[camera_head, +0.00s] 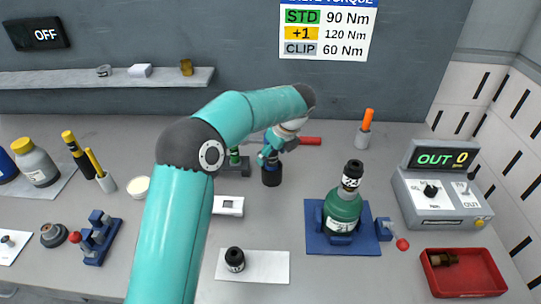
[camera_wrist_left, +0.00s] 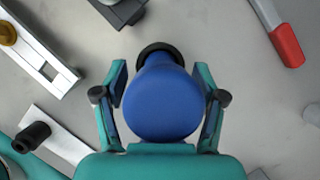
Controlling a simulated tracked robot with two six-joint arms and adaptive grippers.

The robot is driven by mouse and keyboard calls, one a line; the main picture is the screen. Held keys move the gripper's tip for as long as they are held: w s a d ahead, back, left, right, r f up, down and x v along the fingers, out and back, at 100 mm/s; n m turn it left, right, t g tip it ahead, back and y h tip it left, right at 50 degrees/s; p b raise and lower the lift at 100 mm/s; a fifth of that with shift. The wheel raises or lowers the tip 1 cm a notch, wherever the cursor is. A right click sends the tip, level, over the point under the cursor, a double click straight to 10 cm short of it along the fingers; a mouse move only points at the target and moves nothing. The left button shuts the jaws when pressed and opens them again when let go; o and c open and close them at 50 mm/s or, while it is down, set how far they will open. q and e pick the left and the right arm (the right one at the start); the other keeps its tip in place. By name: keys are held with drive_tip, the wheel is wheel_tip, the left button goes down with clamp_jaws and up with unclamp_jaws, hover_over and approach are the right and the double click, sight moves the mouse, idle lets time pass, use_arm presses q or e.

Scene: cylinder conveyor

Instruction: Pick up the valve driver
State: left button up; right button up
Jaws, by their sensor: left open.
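What looks like the valve driver (camera_head: 271,174), a dark blue and black upright tool, stands on the table below my left gripper (camera_head: 270,153) in the head view. In the left wrist view, its rounded blue body (camera_wrist_left: 163,98) fills the space between the two teal fingers of the left gripper (camera_wrist_left: 162,75), with a black round part beyond it. The fingers are open on either side of it, and I cannot tell whether they touch it. The arm hides part of the tool in the head view. My right gripper is not in view.
A red-handled tool (camera_head: 308,141) lies close behind the left gripper. A green cylinder (camera_head: 342,210) stands in a blue fixture at right, near a control box (camera_head: 438,200) and a red tray (camera_head: 463,283).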

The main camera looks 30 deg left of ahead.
use_arm(q)
drive_tip(key=shift+f, duration=0.1)
clamp_jaws()
idle(0.3)
idle(0.4)
